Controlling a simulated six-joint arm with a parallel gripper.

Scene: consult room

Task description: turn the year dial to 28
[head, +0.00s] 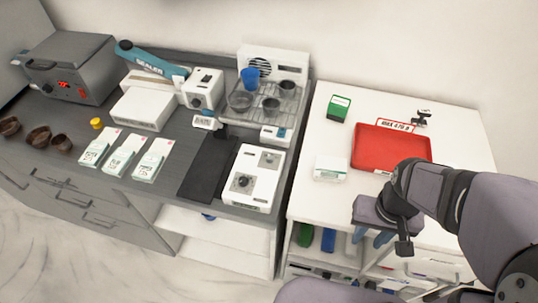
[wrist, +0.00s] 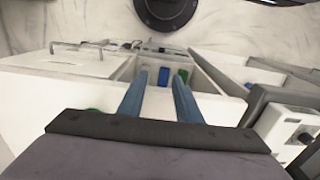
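A white box device (head: 253,178) with a dark round dial (head: 242,183) on its top face stands at the right end of the grey counter in the head view. A white device with a dark knob also shows at the right edge of the wrist view (wrist: 290,130). No dial markings are readable, and I cannot tell which dial is the year dial. My gripper (head: 371,240) is near the front edge of the white table, right of the box device and apart from it. Its two blue fingers (wrist: 158,82) are spread with nothing between them.
A red tray (head: 392,146), a green box (head: 338,107) and a white box (head: 330,168) sit on the white table. A black mat (head: 207,168) lies left of the box device. A sealer (head: 150,58) and a rack with cups (head: 265,103) stand behind.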

